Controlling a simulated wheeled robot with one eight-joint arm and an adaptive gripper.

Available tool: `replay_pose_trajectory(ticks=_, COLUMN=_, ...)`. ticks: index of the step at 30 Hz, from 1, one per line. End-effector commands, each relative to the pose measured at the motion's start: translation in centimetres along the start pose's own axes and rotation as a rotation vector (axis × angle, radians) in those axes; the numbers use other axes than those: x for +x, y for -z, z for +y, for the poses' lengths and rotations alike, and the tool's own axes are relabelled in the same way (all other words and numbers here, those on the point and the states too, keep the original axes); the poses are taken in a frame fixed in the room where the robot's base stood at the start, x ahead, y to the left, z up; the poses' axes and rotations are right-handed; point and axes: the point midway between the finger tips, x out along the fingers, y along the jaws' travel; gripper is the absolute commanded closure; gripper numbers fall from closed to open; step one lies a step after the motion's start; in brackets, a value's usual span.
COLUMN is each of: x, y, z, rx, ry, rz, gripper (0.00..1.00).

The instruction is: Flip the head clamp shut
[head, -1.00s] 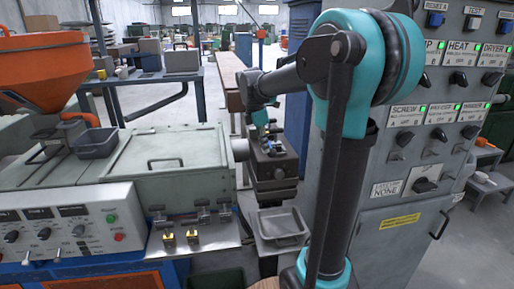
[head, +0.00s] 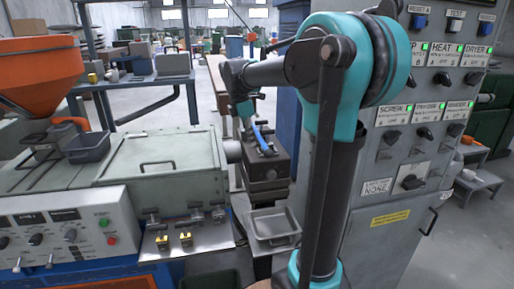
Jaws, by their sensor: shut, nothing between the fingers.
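The dark extruder head block (head: 268,168) sits at the right end of the machine's barrel in the head view. A thin blue strip (head: 262,138), which looks like the clamp's lever, slants across the top of the block. My gripper (head: 246,118) hangs at the upper left of the block, by the upper end of the blue strip. It is shut and holds nothing. It is small in the picture, and I cannot tell whether it touches the strip. The clamp's exact position is too small to make out.
A grey tray (head: 275,226) stands below the head block. A metal shelf (head: 186,237) with small brass-coloured pieces lies to its left. An orange hopper (head: 40,72) rises at the far left. The grey control cabinet (head: 400,235) stands close on the right.

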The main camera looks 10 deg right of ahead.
Motion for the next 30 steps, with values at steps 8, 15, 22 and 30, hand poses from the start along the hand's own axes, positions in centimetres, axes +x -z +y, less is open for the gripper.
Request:
replay_pose_trajectory(ticks=8, x=-5.5, y=0.0, z=0.0, rx=-0.001, ry=0.0, rz=0.001, gripper=1.0)
replay_pose_trajectory(ticks=15, x=-7.5, y=0.0, z=0.0, rx=0.0, ry=0.001, rz=0.001, gripper=1.0)
replay_pose_trajectory(ticks=22, x=-7.6, y=0.0, z=0.0, rx=0.0, ry=0.0, rz=0.001, gripper=1.0)
replay_pose_trajectory(ticks=30, x=-5.8, y=0.2, z=-0.7, rx=0.087, ry=-0.016, rz=0.014, gripper=1.0)
